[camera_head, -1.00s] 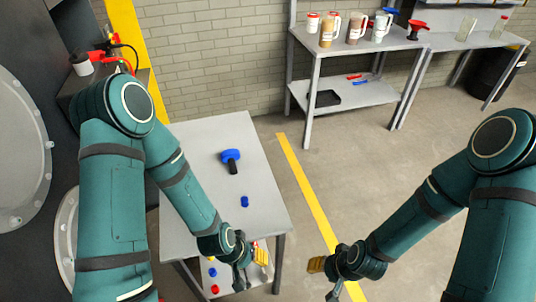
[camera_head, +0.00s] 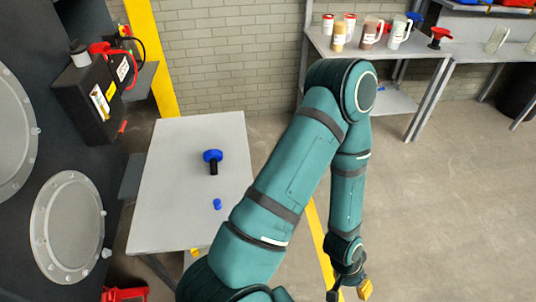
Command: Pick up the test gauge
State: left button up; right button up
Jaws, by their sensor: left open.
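A blue-headed piece with a black stem (camera_head: 212,158) lies on the grey table; it may be the test gauge, but I cannot tell for sure. A small blue cap-like piece (camera_head: 217,204) is on the same table, nearer to me. My left gripper (camera_head: 349,291) is open at the bottom edge of the view, over the floor to the right of the table and apart from both pieces. A yellow part shows at its finger. My right gripper is not in view.
The grey table (camera_head: 180,195) is mostly bare. The dark machine (camera_head: 95,115) with round covers stands at the left. A back bench (camera_head: 385,50) holds jugs and a red funnel-like thing (camera_head: 439,37). The floor at the right (camera_head: 450,220) is free.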

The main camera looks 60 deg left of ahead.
aim_at(212, 156)
jog(key=i+l, duration=0.2)
jog(key=i, duration=0.2)
jog(key=i+l, duration=0.25)
jog(key=i, duration=0.15)
jog(key=i+u, duration=0.1)
jog(key=u, duration=0.35)
jog(key=i+u, duration=0.1)
jog(key=u, duration=0.8)
jog(key=i+l+u, duration=0.1)
jog(key=u, duration=0.35)
jog(key=i+l+u, duration=0.1)
jog(key=u, duration=0.35)
jog(key=l+u, duration=0.1)
jog(key=u, duration=0.35)
jog(key=i+l+u, duration=0.1)
jog(key=u, duration=0.35)
